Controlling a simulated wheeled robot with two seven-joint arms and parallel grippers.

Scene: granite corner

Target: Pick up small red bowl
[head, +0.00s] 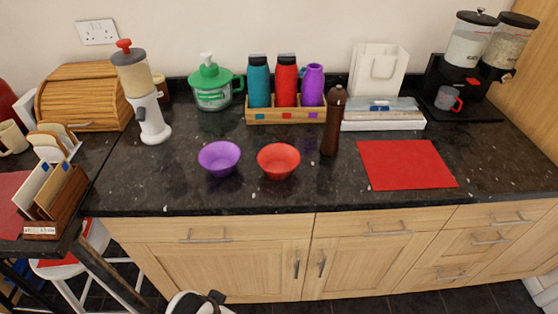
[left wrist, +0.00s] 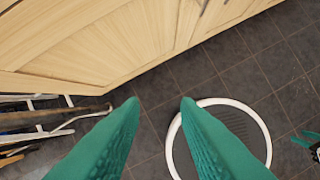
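The small red bowl (head: 279,161) stands upright on the dark granite worktop, near its front edge. A purple bowl (head: 219,158) of similar size stands just left of it, apart from it. My left gripper (left wrist: 160,102) shows in the left wrist view as two green fingers with a clear gap between them. It is open and empty, over the floor in front of the cabinets and away from the bowls. Small green tips at the right edge of the left wrist view look like my right gripper (left wrist: 306,139), but too little shows to tell its state.
A brown pepper mill (head: 332,122) stands right of the red bowl, and a red mat (head: 407,165) lies further right. A wooden bottle rack (head: 287,116) and a green-lidded dispenser (head: 211,88) stand behind. The worktop in front of the bowls is clear.

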